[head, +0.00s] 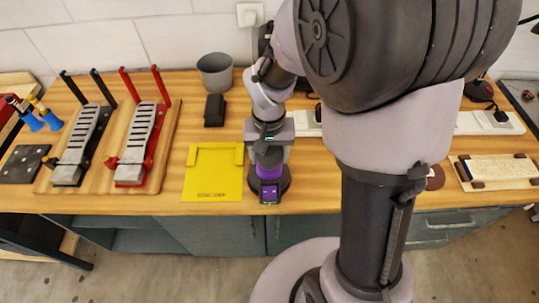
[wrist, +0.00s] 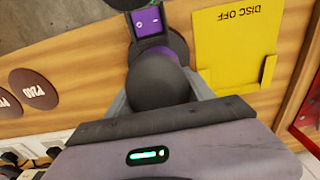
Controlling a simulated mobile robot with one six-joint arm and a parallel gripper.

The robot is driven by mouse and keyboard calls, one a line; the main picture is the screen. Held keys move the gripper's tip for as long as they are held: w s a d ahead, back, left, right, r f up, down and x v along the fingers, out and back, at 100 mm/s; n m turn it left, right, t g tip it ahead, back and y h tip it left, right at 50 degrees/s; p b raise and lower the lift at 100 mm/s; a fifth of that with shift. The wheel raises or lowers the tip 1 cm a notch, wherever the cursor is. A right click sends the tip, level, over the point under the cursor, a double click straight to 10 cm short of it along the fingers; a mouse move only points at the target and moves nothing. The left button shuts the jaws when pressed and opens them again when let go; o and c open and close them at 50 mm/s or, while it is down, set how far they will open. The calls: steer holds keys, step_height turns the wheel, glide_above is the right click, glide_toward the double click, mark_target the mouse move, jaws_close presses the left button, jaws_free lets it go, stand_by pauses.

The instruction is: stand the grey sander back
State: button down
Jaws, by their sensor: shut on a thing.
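My gripper (head: 268,145) is shut on a purple and dark sander (head: 269,172), around its rounded dark top. In the wrist view the sander (wrist: 158,88) sits between my fingers, with its purple front block (wrist: 149,22) pointing to the top of the picture. Its round dark pad is below, near the bench's front edge; I cannot tell whether it touches the bench. No plainly grey sander shows apart from this one. A dark tool with some red (head: 480,88) stands at the back right, partly cut off by my arm.
A yellow plate marked DISC OFF (head: 212,180) lies just left of the sander. Brown discs (wrist: 33,88) and white power strips (head: 490,123) are to the right, partly hidden by my arm.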

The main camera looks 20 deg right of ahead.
steer(key=shift+s+f, duration=0.25)
steer(key=shift+f, duration=0.2)
steer(key=c, duration=0.7)
jaws_free()
steer(key=o, duration=0.3)
steer(key=shift+w+f, duration=0.1)
steer(key=shift+w, duration=0.15)
steer(key=shift+s, duration=0.1)
